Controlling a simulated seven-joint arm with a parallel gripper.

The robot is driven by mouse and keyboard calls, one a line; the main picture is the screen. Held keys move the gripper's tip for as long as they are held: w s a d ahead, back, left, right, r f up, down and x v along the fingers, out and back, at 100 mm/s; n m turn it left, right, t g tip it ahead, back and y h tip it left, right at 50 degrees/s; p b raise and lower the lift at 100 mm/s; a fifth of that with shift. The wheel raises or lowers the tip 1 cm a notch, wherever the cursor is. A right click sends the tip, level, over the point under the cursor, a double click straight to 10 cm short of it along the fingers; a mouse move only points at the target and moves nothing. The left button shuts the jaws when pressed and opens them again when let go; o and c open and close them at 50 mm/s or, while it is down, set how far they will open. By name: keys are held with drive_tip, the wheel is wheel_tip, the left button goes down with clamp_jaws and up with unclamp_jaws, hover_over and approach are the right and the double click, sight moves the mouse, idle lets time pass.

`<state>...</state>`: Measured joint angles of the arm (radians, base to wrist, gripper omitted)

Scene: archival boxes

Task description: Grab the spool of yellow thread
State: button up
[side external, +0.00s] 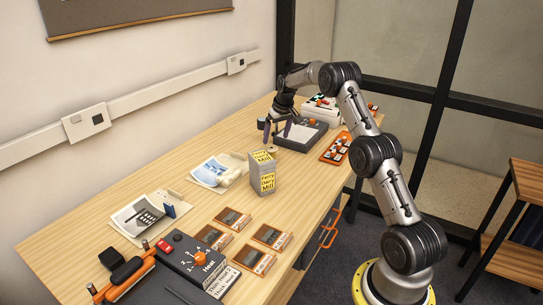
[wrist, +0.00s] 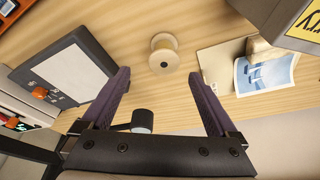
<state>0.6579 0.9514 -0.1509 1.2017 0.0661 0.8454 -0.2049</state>
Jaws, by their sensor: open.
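A small spool (wrist: 164,54) with pale wooden-looking flanges stands on the table in the wrist view, just beyond and between my fingertips. Its thread looks pale cream. In the side view the spool (side external: 271,149) is a small pale shape below my gripper (side external: 277,135). In the wrist view my gripper (wrist: 160,76) is open, with its two dark purple fingers spread wide and nothing held between them. The spool is apart from both fingers.
A grey device with a white pad (wrist: 66,75) lies left of the spool in the wrist view. A photo sheet (wrist: 266,73) and a grey box (wrist: 285,22) are at right. A dark cylinder (wrist: 142,121) shows between the fingers. Bare table surrounds the spool.

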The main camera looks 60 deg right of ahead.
sight(272, 148)
drive_tip(key=x, duration=0.8)
drive_tip(key=shift+w+a+f, duration=0.15)
drive_tip(key=shift+a+f, duration=0.15)
drive_tip(key=c, duration=1.4)
drive_tip(key=shift+r, duration=0.1)
